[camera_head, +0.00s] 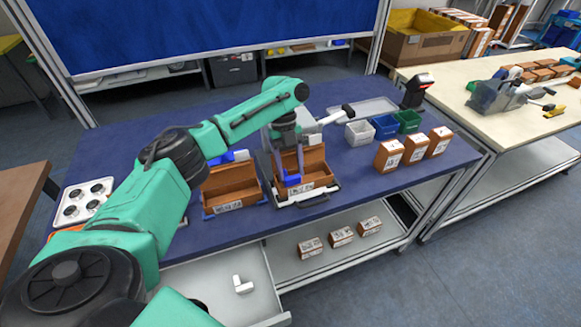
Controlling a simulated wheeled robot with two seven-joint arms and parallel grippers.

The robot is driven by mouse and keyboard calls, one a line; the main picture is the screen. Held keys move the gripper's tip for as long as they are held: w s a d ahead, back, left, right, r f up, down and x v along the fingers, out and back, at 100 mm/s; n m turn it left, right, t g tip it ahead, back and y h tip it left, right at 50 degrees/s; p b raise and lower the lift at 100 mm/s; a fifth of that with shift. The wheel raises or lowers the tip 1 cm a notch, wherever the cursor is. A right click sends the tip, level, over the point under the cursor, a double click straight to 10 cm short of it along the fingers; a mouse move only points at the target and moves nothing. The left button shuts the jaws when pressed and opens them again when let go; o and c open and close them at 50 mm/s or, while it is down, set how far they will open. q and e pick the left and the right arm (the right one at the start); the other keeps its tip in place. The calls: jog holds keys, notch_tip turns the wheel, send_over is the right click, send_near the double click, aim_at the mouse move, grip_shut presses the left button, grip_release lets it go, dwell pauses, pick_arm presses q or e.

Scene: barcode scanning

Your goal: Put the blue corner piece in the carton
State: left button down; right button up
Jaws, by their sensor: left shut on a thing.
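The gripper hides part of the piece, and I cannot tell whether the piece touches the carton. A second open brown carton (229,205) stands just to the left. My right gripper is not in view.
White, blue and green bins (384,127) stand to the right, with several small brown boxes (388,155) in front of them. A black scanner (416,90) stands at the back right. A white tray with round black-rimmed parts (85,202) lies at the left. The blue tabletop is clear around (350,190).

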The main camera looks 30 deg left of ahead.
pick_arm(q)
jog(key=shift+f, duration=0.15)
jog(key=shift+c, duration=1)
grip_release()
jog(key=shift+s, duration=0.1)
jog(key=shift+f, duration=0.1)
jog(key=shift+r, duration=0.35)
jog(key=v, duration=1.2)
jog(key=shift+d+r, duration=0.15)
jog(key=shift+r, duration=0.2)
